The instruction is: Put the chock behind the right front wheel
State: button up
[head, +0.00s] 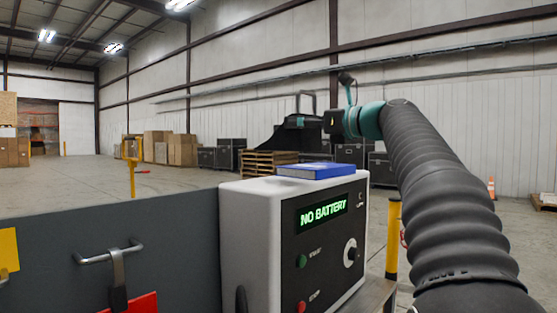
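No wheel shows in the head view, and I cannot make out a chock for certain. My arm rises at the right and bends left at a teal joint. My gripper (310,122) is the dark shape past that joint, above the grey box. It merges with dark things behind it, so its fingers and anything between them cannot be told.
A grey box (253,235) reading "NO BATTERY" stands close ahead with a blue book (316,170) on top. A dark panel (170,235) with a handle (108,252) fills the lower left. Yellow posts (393,240), a pallet stack (262,163) and cartons (183,150) stand beyond.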

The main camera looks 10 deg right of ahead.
aim_at(278, 139)
jog(key=a+f, duration=0.1)
jog(key=a, duration=0.1)
jog(key=a+f+b, duration=0.1)
jog(key=a, duration=0.1)
jog(key=a+f, duration=0.1)
jog(key=a, duration=0.1)
jog(key=shift+w+f+b, duration=0.25)
jog(key=shift+w+b, duration=0.05)
jog(key=shift+f+b, duration=0.75)
jog(key=shift+f, duration=1.2)
jog(key=o, duration=1.4)
jog(key=shift+f, duration=0.25)
jog(key=shift+o, duration=0.3)
jog(key=shift+d, duration=0.1)
jog(key=shift+s+r, duration=0.1)
jog(key=shift+r, duration=0.05)
jog(key=v, duration=1.2)
jog(key=shift+b, duration=0.35)
